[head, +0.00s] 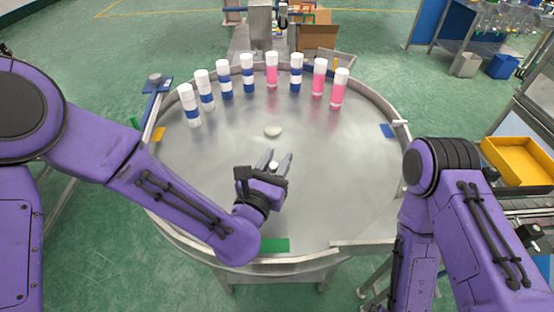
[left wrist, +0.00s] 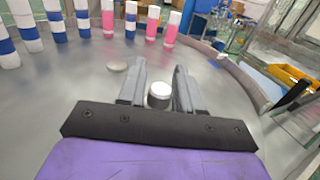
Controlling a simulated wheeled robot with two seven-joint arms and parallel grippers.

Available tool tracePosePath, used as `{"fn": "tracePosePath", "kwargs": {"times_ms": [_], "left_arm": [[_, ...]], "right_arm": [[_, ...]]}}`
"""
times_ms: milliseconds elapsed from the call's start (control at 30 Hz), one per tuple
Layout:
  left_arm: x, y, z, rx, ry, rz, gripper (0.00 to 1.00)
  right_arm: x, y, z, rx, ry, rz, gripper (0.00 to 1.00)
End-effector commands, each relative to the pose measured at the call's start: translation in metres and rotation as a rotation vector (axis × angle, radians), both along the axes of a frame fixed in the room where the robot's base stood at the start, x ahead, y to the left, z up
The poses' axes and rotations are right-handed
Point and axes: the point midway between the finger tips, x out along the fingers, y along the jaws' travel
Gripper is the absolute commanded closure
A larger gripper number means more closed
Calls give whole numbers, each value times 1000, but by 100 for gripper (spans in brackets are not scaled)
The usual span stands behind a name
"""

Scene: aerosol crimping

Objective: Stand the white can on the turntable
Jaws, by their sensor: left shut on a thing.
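The turntable (head: 330,190) is a large round steel top with a raised rim in the head view. My left gripper (head: 275,163) is over its front middle part, fingers pointing to the far side. It is shut on the white can (left wrist: 159,92), whose round white top shows between the fingers in the left wrist view. A little of the can also shows in the head view (head: 273,166). The can looks about upright; its lower part is hidden, and I cannot tell whether it touches the turntable. My right gripper is not in view.
Several white cans with blue bands (head: 226,80) and white-capped pink cans (head: 339,88) stand in an arc along the far rim. A small pale disc (head: 272,131) lies at the turntable's centre. The surface right of my left gripper is clear. A yellow bin (head: 520,160) is at right.

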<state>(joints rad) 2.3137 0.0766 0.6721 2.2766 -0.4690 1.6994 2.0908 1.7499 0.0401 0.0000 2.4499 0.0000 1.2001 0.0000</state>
Motion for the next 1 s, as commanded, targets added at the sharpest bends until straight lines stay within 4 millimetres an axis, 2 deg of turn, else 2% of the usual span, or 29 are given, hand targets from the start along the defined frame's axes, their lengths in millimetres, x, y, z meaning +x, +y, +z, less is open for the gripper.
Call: {"fn": "tracePosePath", "kwargs": {"times_ms": [33,67,133,467,567,733,800,1000], "left_arm": [[0,0,-3,-1,0,0,100],[0,0,-3,-1,0,0,62],[0,0,-2,0,1,0,40],[0,0,3,1,0,0,40],[-11,5,-3,-2,1,1,40],[-45,19,-5,-2,2,0,40],[-58,23,8,5,4,-2,40],[-81,32,10,10,3,-2,40]], "right_arm": [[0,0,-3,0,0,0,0],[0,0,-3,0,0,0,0],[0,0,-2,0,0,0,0],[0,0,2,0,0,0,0],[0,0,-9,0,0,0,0],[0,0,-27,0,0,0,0],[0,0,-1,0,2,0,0],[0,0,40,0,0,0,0]]}}
